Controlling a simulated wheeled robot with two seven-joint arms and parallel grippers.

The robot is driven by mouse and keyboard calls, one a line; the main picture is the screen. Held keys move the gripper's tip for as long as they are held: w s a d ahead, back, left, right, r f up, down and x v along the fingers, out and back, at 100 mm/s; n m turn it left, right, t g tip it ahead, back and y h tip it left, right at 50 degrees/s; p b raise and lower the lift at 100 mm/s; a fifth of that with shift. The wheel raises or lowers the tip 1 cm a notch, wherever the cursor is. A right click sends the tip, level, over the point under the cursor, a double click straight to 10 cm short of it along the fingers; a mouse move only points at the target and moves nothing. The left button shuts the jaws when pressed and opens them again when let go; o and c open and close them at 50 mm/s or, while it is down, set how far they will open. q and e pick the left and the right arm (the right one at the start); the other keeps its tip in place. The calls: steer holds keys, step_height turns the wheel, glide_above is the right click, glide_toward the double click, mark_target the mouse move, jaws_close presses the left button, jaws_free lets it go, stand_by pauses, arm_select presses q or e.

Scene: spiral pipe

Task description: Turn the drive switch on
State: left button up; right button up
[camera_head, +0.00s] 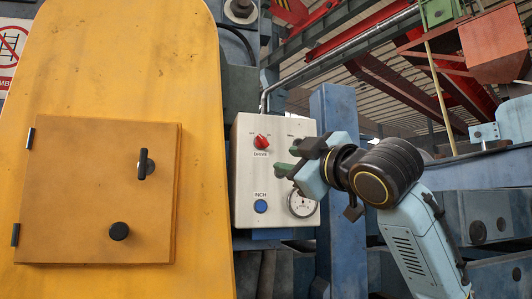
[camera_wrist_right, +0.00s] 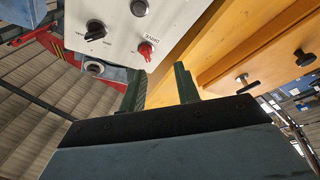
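The drive switch (camera_head: 261,141) is a small red rotary knob above a "DRIVE" label, on the upper left of the pale control box (camera_head: 244,178). My right gripper (camera_head: 285,158) is in front of the box, just right of and slightly below the switch. Its green fingers are apart with nothing between them. In the right wrist view the red switch (camera_wrist_right: 146,51) is just beyond the fingertips of my gripper (camera_wrist_right: 160,76), nearer the left finger, and apart from them. The switch's exact pointing direction is hard to read. My left gripper is not in view.
A blue "INCH" button (camera_head: 260,206) and a round gauge (camera_head: 302,203) are low on the box. A black knob (camera_wrist_right: 95,30) is beside the switch in the wrist view. A yellow panel (camera_head: 100,90) with a handled door (camera_head: 80,190) stands left. A blue post (camera_head: 340,115) stands right.

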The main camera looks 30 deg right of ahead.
mark_target(263, 141)
steer(key=shift+t, duration=0.3)
steer(key=w+r+p, duration=0.1)
steer(key=w+r, duration=0.1)
steer(key=w, duration=0.1)
steer(key=w+r+p, duration=0.2)
steer(key=w, duration=0.1)
steer(key=w+d+r+p, duration=0.1)
steer(key=w+r+p, duration=0.1)
steer(key=w, duration=0.2)
steer(key=shift+r, duration=0.1)
steer(key=shift+w, duration=0.5)
steer(key=c, duration=0.6)
steer(key=shift+c, duration=0.2)
